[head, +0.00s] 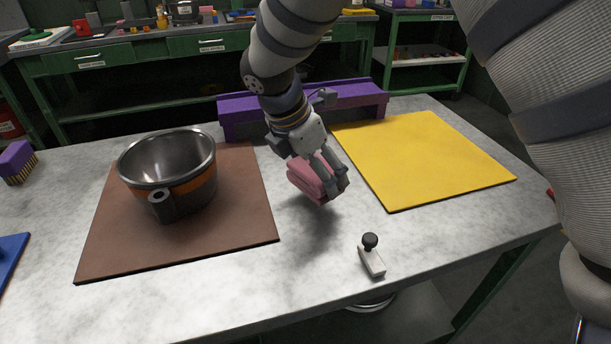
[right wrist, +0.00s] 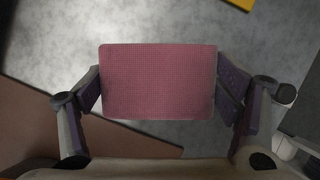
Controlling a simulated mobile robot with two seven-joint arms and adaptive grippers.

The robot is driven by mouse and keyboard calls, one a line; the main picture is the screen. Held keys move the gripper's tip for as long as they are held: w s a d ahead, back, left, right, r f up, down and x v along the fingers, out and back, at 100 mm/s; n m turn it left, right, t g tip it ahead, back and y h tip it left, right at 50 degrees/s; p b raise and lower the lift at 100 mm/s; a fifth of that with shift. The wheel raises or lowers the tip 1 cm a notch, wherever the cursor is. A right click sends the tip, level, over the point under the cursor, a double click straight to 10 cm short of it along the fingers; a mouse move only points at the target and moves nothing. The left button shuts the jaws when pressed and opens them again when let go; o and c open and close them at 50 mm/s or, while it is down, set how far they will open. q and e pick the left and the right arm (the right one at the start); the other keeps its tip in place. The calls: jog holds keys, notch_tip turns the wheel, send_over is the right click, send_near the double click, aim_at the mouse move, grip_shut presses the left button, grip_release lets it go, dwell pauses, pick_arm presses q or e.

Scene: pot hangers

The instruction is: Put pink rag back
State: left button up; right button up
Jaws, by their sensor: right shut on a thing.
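The pink rag (head: 306,178) is a folded pink block. My right gripper (head: 333,180) is shut on it and holds it over the grey table between the brown and yellow mats; a shadow lies on the table below. In the right wrist view the rag (right wrist: 158,82) shows its flat textured face, squared between the two fingers, with table and brown mat beyond it. My left gripper is not in view.
A metal pot (head: 168,170) stands on the brown mat (head: 110,245). A purple rack (head: 355,97) stands behind my gripper. The yellow mat (head: 425,158) is empty. A small dark-knobbed tool (head: 372,260) lies near the front edge. A purple brush (head: 17,160) is at the left.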

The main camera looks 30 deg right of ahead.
jog(key=f, duration=0.3)
jog(key=shift+w+d+f, duration=0.15)
jog(key=shift+d+f, duration=0.15)
jog(key=shift+f, duration=0.1)
jog(key=shift+r, duration=0.1)
jog(key=o, duration=1.4)
jog(key=shift+f, duration=0.2)
jog(key=v, duration=1.2)
jog(key=shift+r+p, duration=0.25)
jog(key=shift+p, duration=0.05)
